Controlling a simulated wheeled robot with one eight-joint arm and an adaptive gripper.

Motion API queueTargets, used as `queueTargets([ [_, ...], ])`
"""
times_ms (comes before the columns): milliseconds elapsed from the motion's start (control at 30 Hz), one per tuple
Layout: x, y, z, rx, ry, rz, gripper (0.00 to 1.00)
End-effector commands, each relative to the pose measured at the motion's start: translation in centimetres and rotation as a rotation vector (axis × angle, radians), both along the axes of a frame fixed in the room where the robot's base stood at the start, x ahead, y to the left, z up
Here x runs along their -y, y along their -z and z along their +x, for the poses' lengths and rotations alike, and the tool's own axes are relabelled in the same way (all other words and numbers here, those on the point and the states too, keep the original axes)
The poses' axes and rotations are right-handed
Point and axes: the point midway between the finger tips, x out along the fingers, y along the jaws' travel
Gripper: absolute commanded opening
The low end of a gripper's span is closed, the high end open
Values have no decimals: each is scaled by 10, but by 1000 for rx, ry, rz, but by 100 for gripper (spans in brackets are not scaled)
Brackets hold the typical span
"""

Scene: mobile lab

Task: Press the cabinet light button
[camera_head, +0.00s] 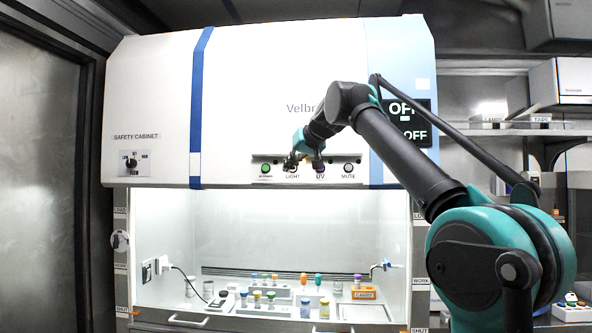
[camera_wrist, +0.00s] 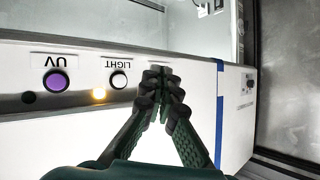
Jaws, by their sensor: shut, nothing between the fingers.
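The white safety cabinet (camera_head: 260,80) has a button strip under its hood. The LIGHT button (camera_wrist: 119,79) is a white round cap with a dark ring, its label upside down in the wrist view. In the head view my gripper (camera_head: 291,164) covers this button; only the LIGHT label (camera_head: 292,176) shows below. My gripper (camera_wrist: 161,78) is shut and empty. In the wrist view its fingertips are just right of the LIGHT button, apart from it in the picture. I cannot tell how far they are from the panel. The cabinet interior is brightly lit.
The purple UV button (camera_wrist: 56,80) is left of LIGHT in the wrist view. A green button (camera_head: 265,169) and the MUTE button (camera_head: 348,168) flank the strip. A small amber lamp (camera_wrist: 98,95) glows. Vials and small racks stand inside the cabinet. A display (camera_head: 408,120) reads OFF.

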Motion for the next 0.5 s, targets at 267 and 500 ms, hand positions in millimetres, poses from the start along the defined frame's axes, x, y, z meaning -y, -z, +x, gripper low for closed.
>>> queueTargets([
  [267, 0, 0, 0, 0, 0, 0, 0],
  [500, 1, 0, 13, 0, 1, 0, 0],
])
